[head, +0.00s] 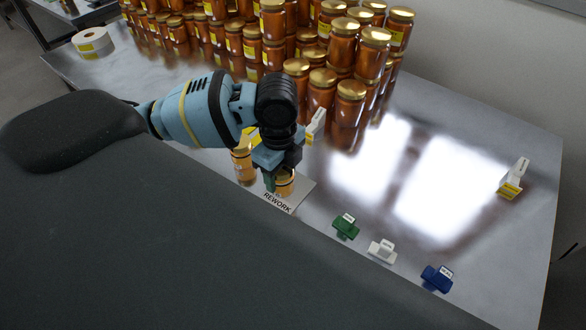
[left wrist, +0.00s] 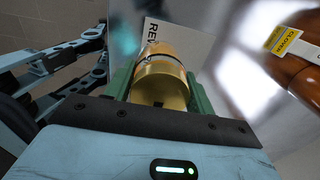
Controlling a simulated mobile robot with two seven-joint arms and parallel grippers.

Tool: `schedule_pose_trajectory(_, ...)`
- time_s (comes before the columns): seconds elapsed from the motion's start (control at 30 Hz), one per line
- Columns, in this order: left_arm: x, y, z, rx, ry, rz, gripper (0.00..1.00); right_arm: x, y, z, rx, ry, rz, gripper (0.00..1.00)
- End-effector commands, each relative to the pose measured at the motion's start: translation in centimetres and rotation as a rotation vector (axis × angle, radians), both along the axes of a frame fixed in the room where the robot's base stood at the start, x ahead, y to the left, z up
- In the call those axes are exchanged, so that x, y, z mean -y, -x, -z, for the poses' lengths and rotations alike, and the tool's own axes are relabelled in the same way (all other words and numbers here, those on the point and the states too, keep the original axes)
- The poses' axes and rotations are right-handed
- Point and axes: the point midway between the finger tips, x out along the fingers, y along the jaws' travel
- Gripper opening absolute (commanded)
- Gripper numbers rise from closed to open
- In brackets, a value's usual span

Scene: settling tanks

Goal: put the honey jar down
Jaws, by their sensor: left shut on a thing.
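The honey jar (head: 285,184), with a gold lid, is between the fingers of my left gripper (head: 277,178). In the left wrist view the gold lid (left wrist: 160,85) sits between the two green fingers of my left gripper (left wrist: 158,92), which is shut on it. The jar is over the white REWORK card (head: 283,203), which also shows beyond the lid in the left wrist view (left wrist: 150,38). The gripper hides much of the jar, and I cannot tell whether its base touches the card. My right gripper is not in view.
Another jar (head: 242,165) stands just left of my gripper. Many stacked amber jars (head: 322,92) fill the table's back. Green (head: 346,228), white (head: 382,251) and blue (head: 437,279) small labelled pieces lie at the front edge. The table's right part (head: 470,240) is largely clear.

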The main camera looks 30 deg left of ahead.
Motion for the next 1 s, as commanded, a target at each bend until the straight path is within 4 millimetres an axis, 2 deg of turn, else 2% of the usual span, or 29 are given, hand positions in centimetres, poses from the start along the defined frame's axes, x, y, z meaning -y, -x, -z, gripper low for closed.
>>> schedule_pose_trajectory(0.1,0.2,-2.1,0.2,0.001,0.001,-0.001,0.24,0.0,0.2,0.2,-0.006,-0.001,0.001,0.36)
schedule_pose_trajectory(0.23,0.2,-3.1,0.3,0.001,0.000,0.000,0.24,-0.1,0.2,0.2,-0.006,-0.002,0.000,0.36)
schedule_pose_trajectory(0.57,0.2,-4.1,0.3,0.002,0.000,-0.001,0.24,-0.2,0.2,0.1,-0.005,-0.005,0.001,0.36)
schedule_pose_trajectory(0.8,0.1,-4.2,3.5,0.000,-0.001,0.000,0.24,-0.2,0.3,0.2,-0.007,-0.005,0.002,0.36)
schedule_pose_trajectory(1.0,0.2,-4.2,3.8,0.004,-0.001,0.000,0.24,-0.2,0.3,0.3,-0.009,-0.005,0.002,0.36)
